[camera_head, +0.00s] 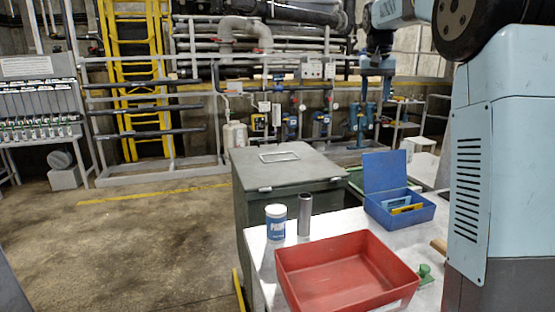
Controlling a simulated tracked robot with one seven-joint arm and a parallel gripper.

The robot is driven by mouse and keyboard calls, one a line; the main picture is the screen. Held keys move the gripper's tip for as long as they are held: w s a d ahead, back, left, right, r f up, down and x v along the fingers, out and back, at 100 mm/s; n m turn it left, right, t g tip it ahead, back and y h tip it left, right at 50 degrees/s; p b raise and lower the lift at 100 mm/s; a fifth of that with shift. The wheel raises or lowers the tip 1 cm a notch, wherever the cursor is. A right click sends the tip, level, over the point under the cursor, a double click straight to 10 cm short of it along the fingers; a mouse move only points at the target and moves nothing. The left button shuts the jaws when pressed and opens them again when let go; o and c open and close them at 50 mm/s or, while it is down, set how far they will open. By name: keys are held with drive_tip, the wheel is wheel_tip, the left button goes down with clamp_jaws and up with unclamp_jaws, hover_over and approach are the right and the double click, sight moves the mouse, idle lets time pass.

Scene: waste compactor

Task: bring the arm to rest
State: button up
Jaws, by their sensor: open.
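My arm reaches in from the upper right, and my gripper (376,93) hangs pointing down in front of the pipework at the back. It is open, and nothing shows between its fingers. It is above and behind the open blue box (388,222), with clear space between them. Blue fittings behind make its fingertips hard to pick out.
A red tray (345,270), a white-and-blue can (276,222) and a grey cylinder (305,215) stand on the white table (258,262). A green-grey lidded container (285,168) stands behind. A yellow ladder (138,75) is at the back; the floor at left is clear.

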drive_tip(key=s+a+f+n+t, duration=0.1)
drive_tip(key=s+f, duration=0.4)
drive_tip(key=s, duration=0.8)
drive_tip(key=s+a+f+t, duration=0.1)
drive_tip(key=s+f, duration=0.4)
drive_tip(key=s, duration=0.8)
drive_tip(key=s+a+f+n+t+y, duration=0.1)
drive_tip(key=s+a+f, duration=0.2)
drive_tip(key=s, duration=1)
wheel_tip(320, 180, down, 2)
drive_tip(key=shift+s+a+f+n, duration=0.1)
drive_tip(key=shift+s+a+n, duration=0.1)
drive_tip(key=shift+s+n, duration=0.1)
drive_tip(key=shift+s+f, duration=0.35)
drive_tip(key=shift+f, duration=0.05)
drive_tip(key=shift+c, duration=0.2)
